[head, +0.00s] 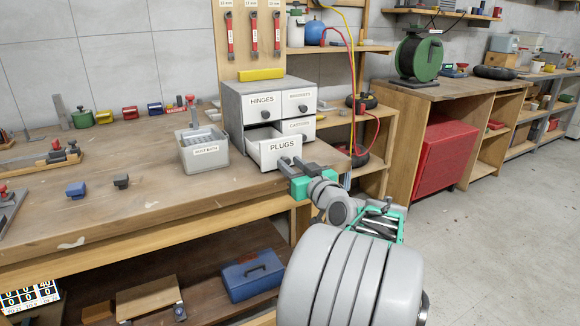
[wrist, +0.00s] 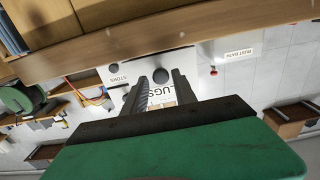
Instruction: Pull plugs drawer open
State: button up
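The small grey drawer cabinet (head: 232,112) stands on the workbench. Its lower left drawer, labelled PLUGS (head: 282,147), sticks well out of the cabinet, with its inside showing. My gripper (head: 290,170) is at the front of this drawer, by its lower right part. In the wrist view, turned upside down, the two fingers of my gripper (wrist: 160,85) stand apart, with the dark round knob (wrist: 160,76) and part of the PLUGS label seen between them. A small gap seems to show beside the knob. The head view hides the knob behind my gripper.
The drawers labelled HINGES (head: 262,100) and BRACKETS (head: 299,96) are shut. A grey bin (head: 203,158) stands just left of the open drawer. A red crate (head: 447,155) sits under the bench at right. The floor at right is clear.

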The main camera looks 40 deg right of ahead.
jog(key=shift+o, duration=1)
jog(key=v, duration=0.7)
jog(key=shift+s+a, duration=0.2)
jog(key=shift+s, duration=0.2)
